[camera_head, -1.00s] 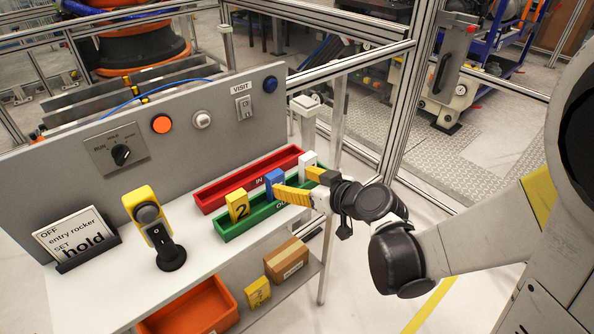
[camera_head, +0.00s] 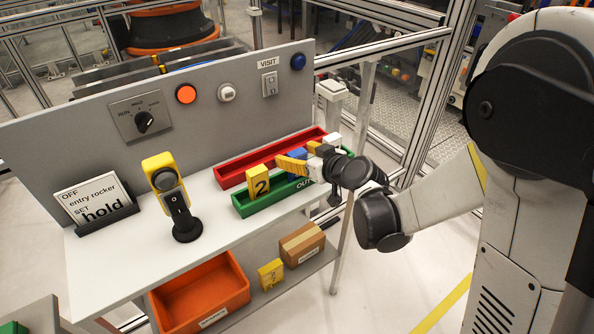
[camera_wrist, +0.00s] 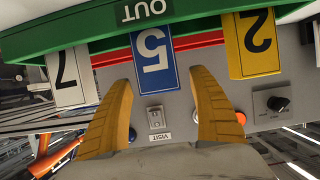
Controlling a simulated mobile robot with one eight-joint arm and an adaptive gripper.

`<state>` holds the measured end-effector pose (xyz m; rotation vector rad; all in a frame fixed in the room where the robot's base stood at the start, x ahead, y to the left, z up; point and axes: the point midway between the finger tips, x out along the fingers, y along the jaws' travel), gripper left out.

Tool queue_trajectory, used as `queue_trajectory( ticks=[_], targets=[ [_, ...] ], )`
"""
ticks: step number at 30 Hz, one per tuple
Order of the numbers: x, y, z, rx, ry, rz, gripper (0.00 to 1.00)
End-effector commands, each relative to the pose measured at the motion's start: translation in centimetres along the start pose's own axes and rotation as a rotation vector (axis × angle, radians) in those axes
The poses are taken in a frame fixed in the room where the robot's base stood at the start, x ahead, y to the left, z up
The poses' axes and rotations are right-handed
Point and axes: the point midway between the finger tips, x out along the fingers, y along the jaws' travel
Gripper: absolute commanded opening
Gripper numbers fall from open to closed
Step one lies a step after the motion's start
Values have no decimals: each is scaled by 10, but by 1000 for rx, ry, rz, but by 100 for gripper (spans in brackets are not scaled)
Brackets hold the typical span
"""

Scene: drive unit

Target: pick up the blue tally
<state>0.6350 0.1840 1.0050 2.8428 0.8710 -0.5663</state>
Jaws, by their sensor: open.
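The blue tally (camera_head: 297,154) stands in the green OUT tray (camera_head: 268,200), partly hidden by my gripper in the head view. In the wrist view, which is upside down, the blue tally (camera_wrist: 153,62) bears a white 5. My gripper (camera_wrist: 160,78) is open, with one yellow finger on each side of the tally's near end. Gaps show between both fingers and the tally in that view; how deep it sits between them is hard to tell.
A yellow tally (camera_head: 258,183) marked 2 and a white tally (camera_head: 333,139) flank the blue one in the green tray. The red IN tray (camera_head: 230,176) lies behind, before the grey panel (camera_head: 70,145).

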Motion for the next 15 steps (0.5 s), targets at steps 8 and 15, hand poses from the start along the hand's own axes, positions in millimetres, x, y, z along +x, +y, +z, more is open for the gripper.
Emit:
queue_trajectory(
  ticks=[8,15],
  targets=[
    [0,0,-1,0,0,0,44],
    [0,0,-1,1,0,0,12]
  ],
)
